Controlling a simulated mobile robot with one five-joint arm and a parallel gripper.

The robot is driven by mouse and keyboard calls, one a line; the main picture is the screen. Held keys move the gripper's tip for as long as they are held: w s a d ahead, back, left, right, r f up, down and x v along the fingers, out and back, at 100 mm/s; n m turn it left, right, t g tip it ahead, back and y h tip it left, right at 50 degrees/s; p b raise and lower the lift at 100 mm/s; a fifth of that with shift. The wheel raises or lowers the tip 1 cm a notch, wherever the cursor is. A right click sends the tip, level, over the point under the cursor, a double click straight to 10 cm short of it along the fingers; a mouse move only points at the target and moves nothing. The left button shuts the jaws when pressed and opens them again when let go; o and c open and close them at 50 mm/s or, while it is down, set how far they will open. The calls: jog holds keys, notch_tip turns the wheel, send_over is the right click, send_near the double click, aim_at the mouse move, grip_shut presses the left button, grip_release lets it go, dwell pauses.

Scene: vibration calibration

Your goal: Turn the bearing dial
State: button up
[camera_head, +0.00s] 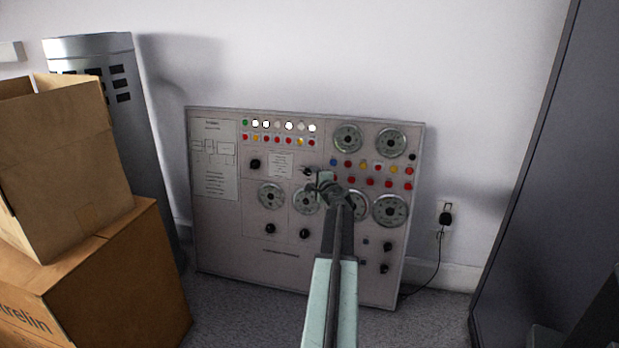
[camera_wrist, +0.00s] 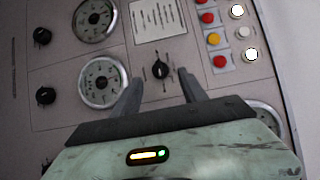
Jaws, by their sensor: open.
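A pale control panel (camera_head: 219,225) leans against the wall and carries gauges, lamps and black knobs. A black knob with a pointer (camera_wrist: 160,70) lies between and just ahead of my gripper's fingertips in the wrist view. In the head view this knob (camera_head: 307,171) sits right of a small white label, near my gripper (camera_head: 323,183). My gripper (camera_wrist: 162,84) is open and empty, with one finger toward each side of the knob; I see no contact. Lettering is too small to tell which control is the bearing dial. My arm hides part of the panel's lower middle.
Round gauges (camera_wrist: 104,82) and other black knobs (camera_wrist: 46,96) lie beside the knob. Coloured lamps (camera_wrist: 214,39) are on its other side. Cardboard boxes (camera_head: 112,280) stand at left, a dark cabinet (camera_head: 545,170) at right. A cable runs from the wall plug (camera_head: 445,219).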

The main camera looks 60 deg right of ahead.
aim_at(308, 173)
jog(key=x, duration=0.5)
jog(key=shift+d+f+b, duration=0.1)
jog(key=shift+b, duration=0.25)
grip_shut()
jog(key=shift+w, duration=0.2)
jog(key=shift+s+r+n+g+y+p, duration=0.15)
jog(key=shift+r+n+g+y+p, duration=0.25)
jog(key=shift+p, duration=0.55)
jog(key=n+g+p, duration=0.1)
jog(key=n+p, duration=0.1)
jog(key=p, duration=0.1)
jog(key=shift+r, duration=0.15)
jog(key=shift+n+g+y+p, duration=0.45)
jog(key=shift+n+p, duration=0.45)
jog(key=shift+p, duration=0.35)
jog(key=shift+n+g+p, duration=0.75)
jog(key=shift+n+p, duration=0.05)
jog(key=shift+p, duration=0.15)
jog(key=shift+w+n+g+p, duration=0.25)
jog(key=shift+n+g+p, duration=0.05)
jog(key=shift+p, duration=0.05)
